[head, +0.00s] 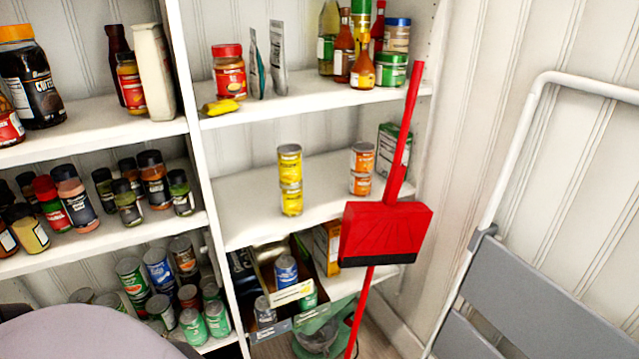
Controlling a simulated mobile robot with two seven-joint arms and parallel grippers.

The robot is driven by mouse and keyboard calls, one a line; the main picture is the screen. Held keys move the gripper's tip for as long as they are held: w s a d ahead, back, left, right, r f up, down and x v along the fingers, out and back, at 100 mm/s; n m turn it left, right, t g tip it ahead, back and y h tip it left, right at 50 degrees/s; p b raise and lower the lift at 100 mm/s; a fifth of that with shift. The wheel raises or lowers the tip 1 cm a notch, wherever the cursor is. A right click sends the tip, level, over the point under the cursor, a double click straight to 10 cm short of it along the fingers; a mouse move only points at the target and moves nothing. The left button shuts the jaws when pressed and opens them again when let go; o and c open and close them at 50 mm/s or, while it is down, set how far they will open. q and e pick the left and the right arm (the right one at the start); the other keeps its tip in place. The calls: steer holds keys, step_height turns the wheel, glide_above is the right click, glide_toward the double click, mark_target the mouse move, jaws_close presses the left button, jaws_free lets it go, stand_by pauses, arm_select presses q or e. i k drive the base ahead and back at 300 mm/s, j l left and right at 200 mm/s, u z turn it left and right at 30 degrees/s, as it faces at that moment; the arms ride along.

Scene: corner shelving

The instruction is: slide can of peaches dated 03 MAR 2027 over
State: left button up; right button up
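On the middle shelf of the right bay stand two stacks of two cans. The left stack has a yellow-labelled upper can (289,163) and a yellow lower can (291,198). The right stack has an orange-and-white upper can (362,158) and a similar lower can (360,183), farther back. The labels are too small to read, so I cannot tell which can is peaches or dated 03 MAR 2027. Neither of my grippers is in view.
A red dustpan (385,232) with a long handle stands in front of the right bay's right end. A green-and-white box (392,150) is behind it. The middle shelf (248,205) is bare around the yellow stack. A folded grey step ladder (535,305) is at right.

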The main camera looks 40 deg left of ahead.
mark_target(290, 198)
steer(key=u, duration=1.35)
steer(key=l, duration=0.1)
steer(key=z, duration=0.05)
